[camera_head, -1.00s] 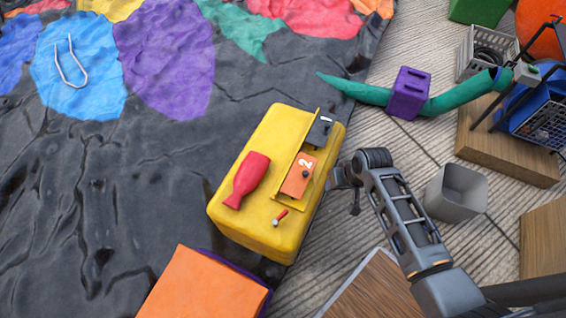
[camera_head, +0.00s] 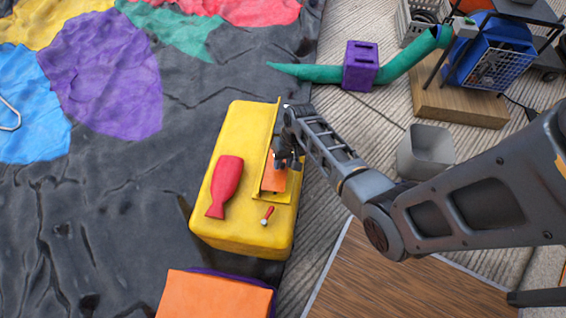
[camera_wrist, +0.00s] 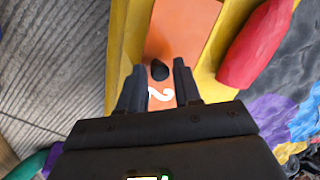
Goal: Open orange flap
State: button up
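The orange flap (camera_head: 272,181) is set in the top of the yellow block (camera_head: 228,150), inside a yellow frame. The wrist view shows the flap (camera_wrist: 182,32) with a white "2" and a dark round knob (camera_wrist: 159,71). My gripper (camera_wrist: 158,78) is open over the flap, with one finger on each side of the knob. I cannot tell whether the fingers touch it. In the head view my gripper (camera_head: 287,160) covers the upper part of the flap and the dark flap marked 1 seen earlier.
A red bottle-shaped piece (camera_head: 225,187) lies on the block left of the flap, and a small red-handled pin (camera_head: 267,216) lies below it. An orange-topped box (camera_head: 215,295) stands in front.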

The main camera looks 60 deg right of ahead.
jog(key=shift+f, duration=0.3)
grip_shut()
dwell(0.4)
